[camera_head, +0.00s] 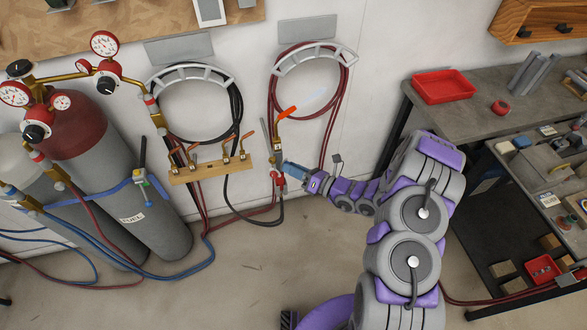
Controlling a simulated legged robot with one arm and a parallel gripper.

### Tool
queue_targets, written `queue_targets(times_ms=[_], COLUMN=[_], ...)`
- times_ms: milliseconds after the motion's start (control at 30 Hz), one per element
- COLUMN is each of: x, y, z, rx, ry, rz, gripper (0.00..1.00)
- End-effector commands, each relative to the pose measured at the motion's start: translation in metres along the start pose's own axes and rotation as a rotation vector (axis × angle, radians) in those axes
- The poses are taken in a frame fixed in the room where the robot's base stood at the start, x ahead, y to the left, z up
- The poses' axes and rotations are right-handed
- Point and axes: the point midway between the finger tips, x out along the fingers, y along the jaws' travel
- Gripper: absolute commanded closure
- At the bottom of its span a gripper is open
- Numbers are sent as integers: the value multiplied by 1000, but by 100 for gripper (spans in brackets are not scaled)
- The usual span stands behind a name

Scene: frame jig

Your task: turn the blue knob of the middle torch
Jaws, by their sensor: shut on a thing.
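A torch (278,158) stands upright below the right-hand hose hanger, with brass at its upper part and a red part low down. The knob itself is not clearly seen.
Gas cylinders (160,225) with gauges stand at left. A wooden valve bar (211,170) is just left of the torch. Coiled hoses hang on hangers (315,52) at the wall. A workbench (450,120) with a red tray (443,87) is at right.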

Motion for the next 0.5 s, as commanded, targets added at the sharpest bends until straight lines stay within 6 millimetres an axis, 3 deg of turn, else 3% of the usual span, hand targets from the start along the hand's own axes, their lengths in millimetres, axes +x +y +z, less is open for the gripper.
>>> queue_targets(times_ms=[267, 500], x=[0, 0], y=[0, -1], z=[0, -1], rx=[82, 261], ry=[2, 3], rz=[-2, -4], gripper=[100, 100])
